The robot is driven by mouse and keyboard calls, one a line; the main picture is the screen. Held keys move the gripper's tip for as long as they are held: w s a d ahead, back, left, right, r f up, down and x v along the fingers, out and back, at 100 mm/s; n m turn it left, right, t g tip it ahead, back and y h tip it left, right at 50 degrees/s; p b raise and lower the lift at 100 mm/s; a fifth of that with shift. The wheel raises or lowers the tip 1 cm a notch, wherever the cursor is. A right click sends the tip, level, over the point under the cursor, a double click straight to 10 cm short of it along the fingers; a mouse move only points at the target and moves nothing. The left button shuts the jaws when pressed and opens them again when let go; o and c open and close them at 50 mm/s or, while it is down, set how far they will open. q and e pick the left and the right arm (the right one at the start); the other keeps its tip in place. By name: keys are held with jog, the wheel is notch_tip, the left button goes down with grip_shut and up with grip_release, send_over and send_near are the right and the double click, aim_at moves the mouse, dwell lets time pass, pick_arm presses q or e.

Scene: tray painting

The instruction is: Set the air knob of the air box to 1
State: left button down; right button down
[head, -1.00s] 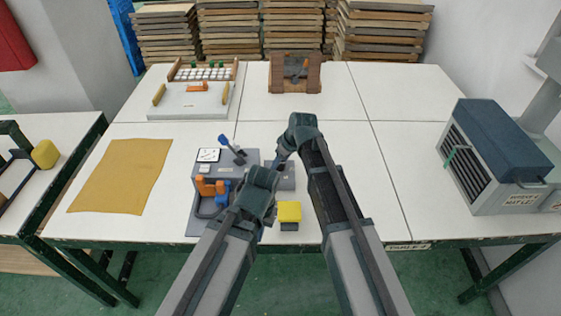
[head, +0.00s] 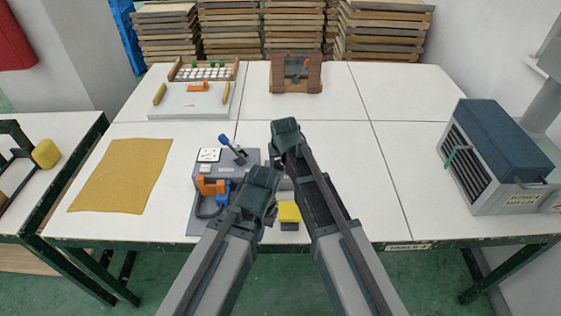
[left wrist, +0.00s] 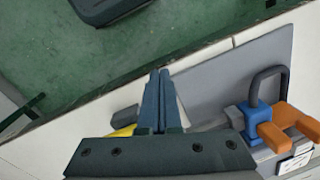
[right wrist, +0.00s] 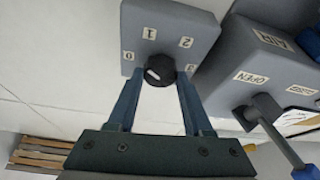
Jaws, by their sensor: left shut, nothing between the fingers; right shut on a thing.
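The air box shows in the right wrist view as a grey dial block (right wrist: 190,20) with labels 0, 1, 2 and 3, beside a grey box (right wrist: 245,60) marked AIR and OPEN. The black air knob (right wrist: 160,68) has a white mark on its left side, on the side of the 0. My right gripper (right wrist: 160,84) is shut on the knob, one finger on each side. In the head view my arms hide the dial block. My left gripper (left wrist: 161,85) is shut and empty, near the front of the grey base plate (left wrist: 230,75).
In the head view, a blue-handled lever (head: 232,148) and orange clamp parts (head: 208,187) stand on the left. A yellow cloth (head: 120,175) lies left; a heater-like box (head: 500,150) stands right. The right-middle tabletop is clear.

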jog(key=shift+a+m+h, duration=0.15)
jog(key=shift+m+h, duration=0.65)
jog(key=shift+m, duration=1.3)
jog(key=shift+c, duration=1.5)
grip_release()
